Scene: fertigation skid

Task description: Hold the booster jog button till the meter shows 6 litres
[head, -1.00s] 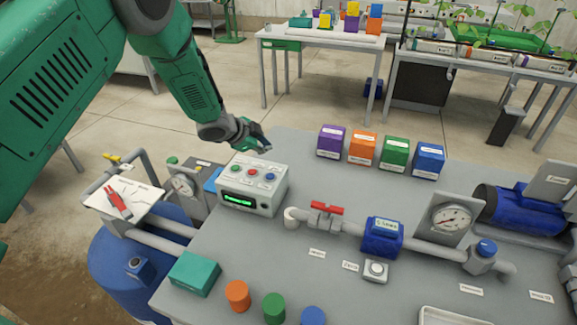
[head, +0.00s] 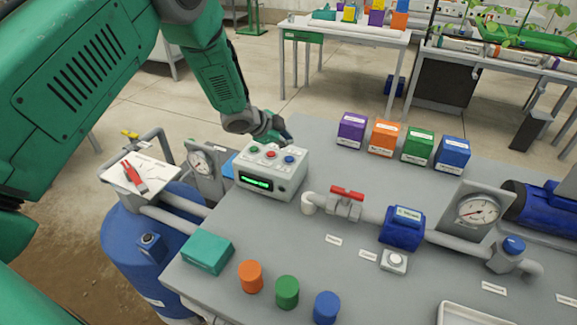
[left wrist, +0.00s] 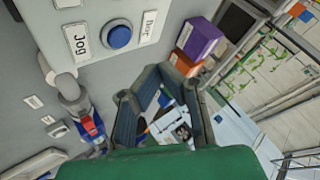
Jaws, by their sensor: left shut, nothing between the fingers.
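The grey control box (head: 272,181) stands at the bench's far left corner, with green, red and blue buttons on top and a lit green display (head: 256,182) too small to read. My left gripper (head: 283,136) is shut and empty just behind the box, apart from the blue button (head: 289,159). In the left wrist view, the blue button (left wrist: 118,36) sits between a "Jog" label (left wrist: 76,41) and another label; the fingers are below it in the picture. The blue meter (head: 402,232) is on the pipe; its reading is unreadable. My right gripper is not in view.
A red-handled valve (head: 346,198) and a dial gauge (head: 477,212) are on the bench pipework. Purple, orange, green and blue boxes line the back. A teal box (head: 207,252) and three coloured cylinders stand in front. A blue tank (head: 135,255) is at left.

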